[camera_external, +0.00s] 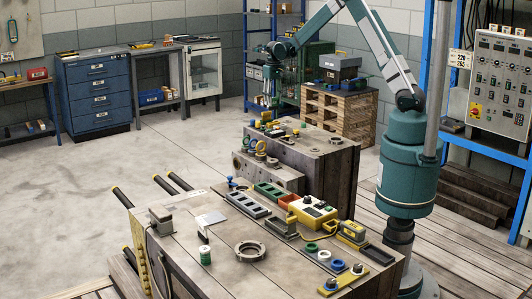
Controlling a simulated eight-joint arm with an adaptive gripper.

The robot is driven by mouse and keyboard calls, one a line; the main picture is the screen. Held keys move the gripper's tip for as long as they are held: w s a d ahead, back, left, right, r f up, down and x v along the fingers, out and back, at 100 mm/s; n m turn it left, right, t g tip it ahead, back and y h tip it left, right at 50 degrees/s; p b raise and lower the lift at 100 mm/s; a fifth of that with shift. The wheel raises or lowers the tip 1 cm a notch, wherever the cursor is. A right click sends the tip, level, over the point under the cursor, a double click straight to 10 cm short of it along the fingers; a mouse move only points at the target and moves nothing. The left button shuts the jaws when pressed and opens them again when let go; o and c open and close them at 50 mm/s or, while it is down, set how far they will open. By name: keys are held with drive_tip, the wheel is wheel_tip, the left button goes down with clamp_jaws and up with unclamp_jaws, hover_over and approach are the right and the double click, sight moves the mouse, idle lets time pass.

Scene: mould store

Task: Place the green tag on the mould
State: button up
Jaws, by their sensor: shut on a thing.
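My arm reaches over from the right, and my gripper (270,100) hangs pointing down above the far block-shaped mould (325,148). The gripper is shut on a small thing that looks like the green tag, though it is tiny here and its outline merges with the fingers. The mould's top carries several small coloured fittings and rings, some yellow, green and black. The gap between fingertips and mould top is hard to judge. A second large block (190,262) stands in front; I cannot tell which block the task means.
A wooden crate stack (338,115) stands behind. The floor at left is clear.

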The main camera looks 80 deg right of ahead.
drive_tip(key=shift+f+b, duration=0.45)
drive_tip(key=shift+f, duration=2.6)
drive_tip(key=shift+f+b, duration=0.3)
drive_tip(key=shift+f, duration=1.55)
drive_tip(key=shift+f, duration=0.1)
drive_tip(key=o, duration=0.8)
drive_tip(key=shift+o, duration=0.3)
wheel_tip(320, 180, up, 12)
drive_tip(key=shift+r+p, duration=0.15)
drive_tip(key=shift+p, duration=0.7)
